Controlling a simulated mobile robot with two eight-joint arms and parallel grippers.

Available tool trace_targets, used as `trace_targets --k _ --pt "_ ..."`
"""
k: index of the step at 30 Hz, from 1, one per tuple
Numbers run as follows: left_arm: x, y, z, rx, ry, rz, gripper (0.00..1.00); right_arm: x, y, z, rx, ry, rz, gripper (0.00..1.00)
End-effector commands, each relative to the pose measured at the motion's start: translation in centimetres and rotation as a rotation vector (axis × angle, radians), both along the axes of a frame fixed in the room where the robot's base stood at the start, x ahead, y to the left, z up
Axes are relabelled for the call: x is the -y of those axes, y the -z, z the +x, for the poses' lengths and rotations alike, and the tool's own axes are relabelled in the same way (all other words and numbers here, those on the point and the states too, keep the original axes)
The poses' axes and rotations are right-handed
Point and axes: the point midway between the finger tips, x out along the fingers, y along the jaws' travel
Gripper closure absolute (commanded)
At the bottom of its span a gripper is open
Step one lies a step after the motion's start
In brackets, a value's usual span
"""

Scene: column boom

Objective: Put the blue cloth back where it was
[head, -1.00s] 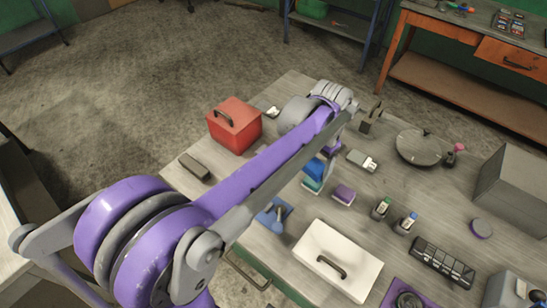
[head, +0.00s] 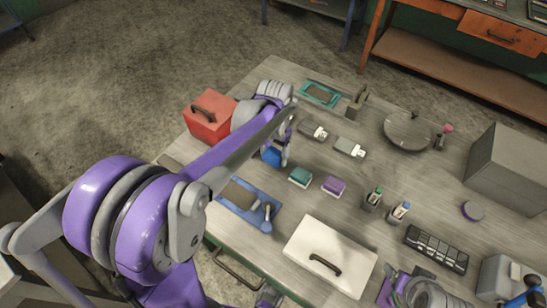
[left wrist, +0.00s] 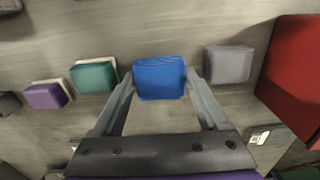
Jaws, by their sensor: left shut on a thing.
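The blue cloth (head: 271,157) is a small folded block. In the left wrist view the blue cloth (left wrist: 160,78) sits between the two fingertips of my left gripper (left wrist: 159,84), which is shut on it. In the head view my left gripper (head: 279,158) points down over the table, right of the red box. The teal cloth (left wrist: 93,75) and the purple cloth (left wrist: 45,96) lie to its left in the wrist view, and a grey block (left wrist: 228,64) to its right. I cannot tell whether the blue cloth touches the table.
The red box (head: 208,121) stands close to my left arm. A blue tray with a handle (head: 249,205) and a white box (head: 329,257) are near the front edge.

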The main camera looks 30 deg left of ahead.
Motion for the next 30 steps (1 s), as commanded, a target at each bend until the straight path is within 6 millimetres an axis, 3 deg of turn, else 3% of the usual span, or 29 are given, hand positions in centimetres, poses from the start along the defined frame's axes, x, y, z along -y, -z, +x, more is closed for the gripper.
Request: trace_targets --k 5,17,18,21,30 --pt "0.0 2.3 0.0 0.0 0.0 0.0 0.84 0.0 0.2 -0.1 -0.001 0.0 0.0 0.23" --pt "0.0 2.8 0.0 -0.001 0.0 0.0 0.84 0.0 0.6 -0.2 -0.003 0.0 0.0 0.23" --pt "0.0 2.8 0.0 0.0 0.0 0.0 0.18 0.0 0.6 -0.2 -0.003 0.0 0.0 0.23" --pt "0.0 2.7 0.0 0.0 0.0 0.0 0.0 0.0 0.5 -0.1 -0.003 0.0 0.0 0.23" --pt "0.0 2.3 0.0 0.001 0.0 0.0 0.0 0.0 0.2 0.0 -0.001 0.0 0.0 0.23"
